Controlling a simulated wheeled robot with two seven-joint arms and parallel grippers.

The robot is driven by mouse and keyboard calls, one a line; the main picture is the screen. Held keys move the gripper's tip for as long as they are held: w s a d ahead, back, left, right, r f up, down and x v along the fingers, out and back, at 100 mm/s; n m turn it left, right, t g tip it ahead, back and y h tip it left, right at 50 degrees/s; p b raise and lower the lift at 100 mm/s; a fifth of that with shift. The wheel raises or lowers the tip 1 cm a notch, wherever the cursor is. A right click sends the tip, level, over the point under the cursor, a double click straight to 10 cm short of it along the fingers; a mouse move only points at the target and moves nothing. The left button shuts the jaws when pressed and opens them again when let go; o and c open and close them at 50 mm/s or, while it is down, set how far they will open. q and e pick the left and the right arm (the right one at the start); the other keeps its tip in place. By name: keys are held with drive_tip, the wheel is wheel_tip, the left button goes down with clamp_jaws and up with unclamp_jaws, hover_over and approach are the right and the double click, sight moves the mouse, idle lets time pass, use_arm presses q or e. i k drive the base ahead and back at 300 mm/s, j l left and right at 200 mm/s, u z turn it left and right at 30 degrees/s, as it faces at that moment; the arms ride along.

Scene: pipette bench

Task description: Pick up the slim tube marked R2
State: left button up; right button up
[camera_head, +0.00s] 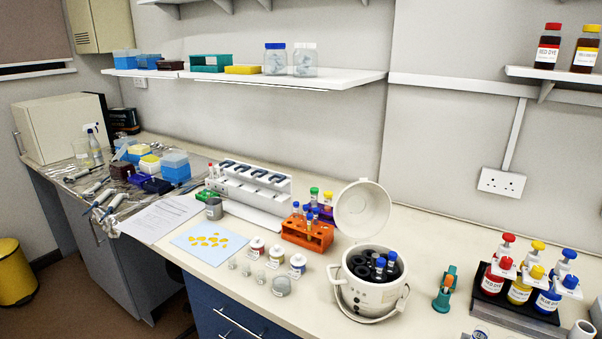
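Several slim tubes are in view, but their markings are too small to read, so I cannot tell which one is R2. Blue-capped tubes (379,267) stand in the open white centrifuge (362,294). Other slim blue-capped tubes (296,209) stand in or just behind the orange rack (294,236). A green-capped tube (314,194) and another tube (328,199) stand behind it, at a purple and yellow rack. Neither of my grippers is in view.
The centrifuge lid (362,210) stands raised. A teal and orange item (446,290) and dye pump bottles (519,290) are to the right. Small jars (276,254) and a blue sheet (186,242) lie left.

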sight(393, 255)
drive_tip(key=i+j+z, duration=0.1)
drive_tip(key=z, duration=1.1)
drive_tip(key=j+z, duration=0.25)
drive_tip(key=j, duration=0.2)
drive_tip(key=j+z, duration=0.2)
drive_tip(key=j, duration=0.25)
drive_tip(key=k+j+z, duration=0.1)
drive_tip(key=j+z, duration=0.15)
drive_tip(key=j, duration=0.15)
drive_tip(key=k+j+z, duration=0.2)
drive_tip(key=j, duration=0.2)
drive_tip(key=j+z, duration=0.25)
drive_tip(key=j, duration=0.2)
drive_tip(key=k+j+z, duration=0.2)
drive_tip(key=j, duration=0.15)
drive_tip(key=k+j, duration=0.2)
drive_tip(key=j, duration=0.2)
drive_tip(key=k+j, duration=0.2)
drive_tip(key=j, duration=0.2)
drive_tip(key=k+j, duration=0.2)
drive_tip(key=j, duration=0.25)
drive_tip(key=k+j, duration=0.15)
drive_tip(key=j, duration=0.25)
drive_tip(key=k+j+z, duration=0.1)
drive_tip(key=j, duration=0.3)
drive_tip(key=k, duration=0.1)
